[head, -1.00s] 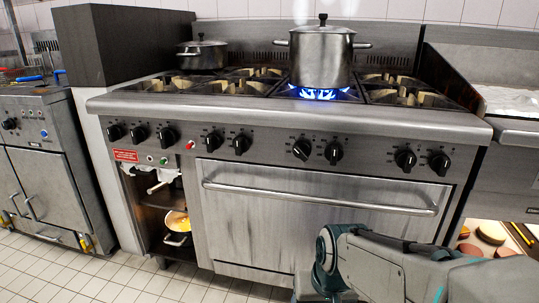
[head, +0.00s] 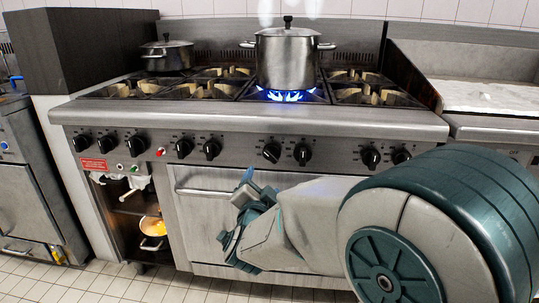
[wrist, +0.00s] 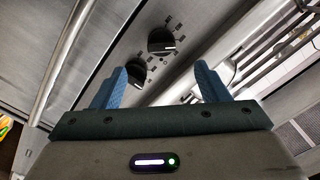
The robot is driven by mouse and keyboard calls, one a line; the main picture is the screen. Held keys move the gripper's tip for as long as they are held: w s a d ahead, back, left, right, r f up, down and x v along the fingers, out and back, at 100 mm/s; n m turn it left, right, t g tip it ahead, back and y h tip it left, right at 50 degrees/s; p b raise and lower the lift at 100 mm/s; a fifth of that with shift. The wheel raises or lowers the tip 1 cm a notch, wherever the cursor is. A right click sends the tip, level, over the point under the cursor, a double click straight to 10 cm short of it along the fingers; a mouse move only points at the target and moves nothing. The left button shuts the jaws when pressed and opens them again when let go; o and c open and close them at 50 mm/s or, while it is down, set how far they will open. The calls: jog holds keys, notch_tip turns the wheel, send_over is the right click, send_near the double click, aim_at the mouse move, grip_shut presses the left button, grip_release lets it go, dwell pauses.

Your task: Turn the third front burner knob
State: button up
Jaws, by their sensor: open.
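A row of black burner knobs runs along the stove's front panel. A pair near the middle has a left knob (head: 271,152) turned at a slant and a right knob (head: 303,154). Another pair to their left has knobs (head: 183,148) and (head: 211,149). My gripper (head: 250,182) is in front of the oven door's top, below the panel, apart from the knobs. In the wrist view two knobs, one farther (wrist: 161,40) and one nearer (wrist: 136,72), show between the open blue fingers (wrist: 160,80). I cannot tell which pair they are.
A steel pot (head: 287,60) stands over a lit blue flame (head: 290,96). A lidded pan (head: 167,55) sits at the back left. The oven handle (head: 200,192) runs below the panel, partly behind my arm. A griddle (head: 470,97) is at right.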

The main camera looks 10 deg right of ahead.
aim_at(270, 159)
jog(key=shift+h, duration=0.4)
jog(key=b+x, duration=0.1)
jog(key=x, duration=0.3)
jog(key=b+x, duration=0.1)
jog(key=x, duration=0.4)
jog(key=b+x, duration=0.1)
jog(key=x, duration=0.4)
jog(key=shift+s+d+r, duration=0.1)
jog(key=shift+r, duration=0.2)
jog(key=c, duration=0.9)
